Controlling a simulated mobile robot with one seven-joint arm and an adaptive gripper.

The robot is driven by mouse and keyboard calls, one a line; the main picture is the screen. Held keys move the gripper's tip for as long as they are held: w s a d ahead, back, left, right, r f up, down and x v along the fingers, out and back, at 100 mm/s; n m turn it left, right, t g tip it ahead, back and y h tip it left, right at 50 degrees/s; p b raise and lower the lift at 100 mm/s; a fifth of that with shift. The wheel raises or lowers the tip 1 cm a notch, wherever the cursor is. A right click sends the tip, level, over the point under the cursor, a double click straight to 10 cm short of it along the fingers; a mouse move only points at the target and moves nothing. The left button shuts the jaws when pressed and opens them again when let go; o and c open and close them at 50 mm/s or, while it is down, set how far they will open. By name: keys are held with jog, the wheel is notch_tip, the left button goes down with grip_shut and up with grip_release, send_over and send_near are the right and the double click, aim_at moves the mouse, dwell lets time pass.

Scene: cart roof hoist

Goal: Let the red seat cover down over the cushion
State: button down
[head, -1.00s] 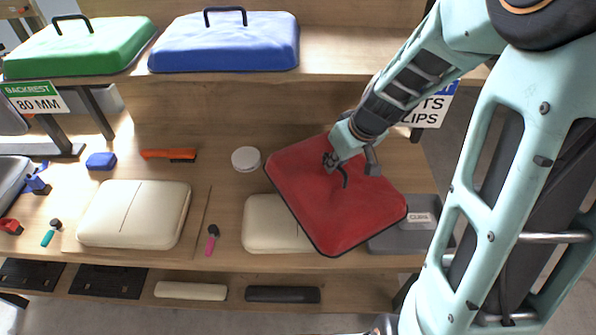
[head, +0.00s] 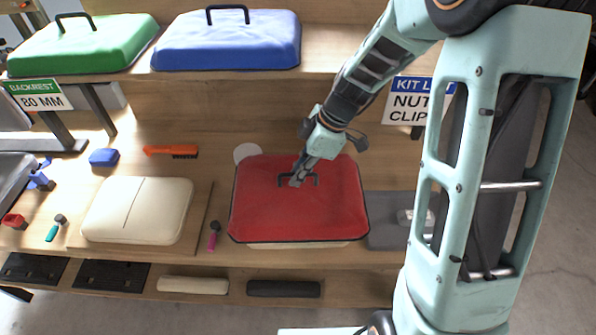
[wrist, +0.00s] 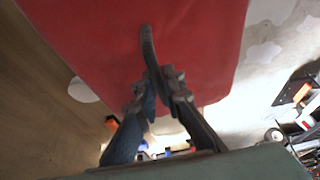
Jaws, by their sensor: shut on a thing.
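The red seat cover (head: 298,215) is a red lid with a dark rim and a black handle (head: 311,180) on top. In the head view it is square with the bench and covers nearly all of a cream cushion (head: 305,244). Only the cushion's front edge shows below the rim; I cannot tell whether the cover touches it. My gripper (head: 298,180) is shut on the handle. In the wrist view my gripper (wrist: 160,95) has its fingers on either side of the handle, above the red cover (wrist: 95,35).
Another cream cushion (head: 155,210) lies to the left, with a pink-handled tool (head: 214,236) between. A white disc (head: 246,152) sits behind the cover, partly hidden. Green (head: 85,47) and blue (head: 228,45) covers rest on the upper shelf.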

notch_tip(320, 180, down, 5)
jog(key=shift+r+b, duration=0.1)
jog(key=shift+b, duration=1.1)
notch_tip(320, 180, down, 6)
jog(key=b, duration=0.6)
jog(key=shift+r+b, duration=0.15)
jog(key=shift+b, duration=0.25)
jog(key=shift+f+b, duration=0.25)
jog(key=shift+b, duration=0.2)
jog(key=shift+s+f, duration=0.1)
jog(key=shift+f, duration=0.05)
jog(key=c, duration=2.1)
grip_release()
jog(key=shift+o, duration=0.7)
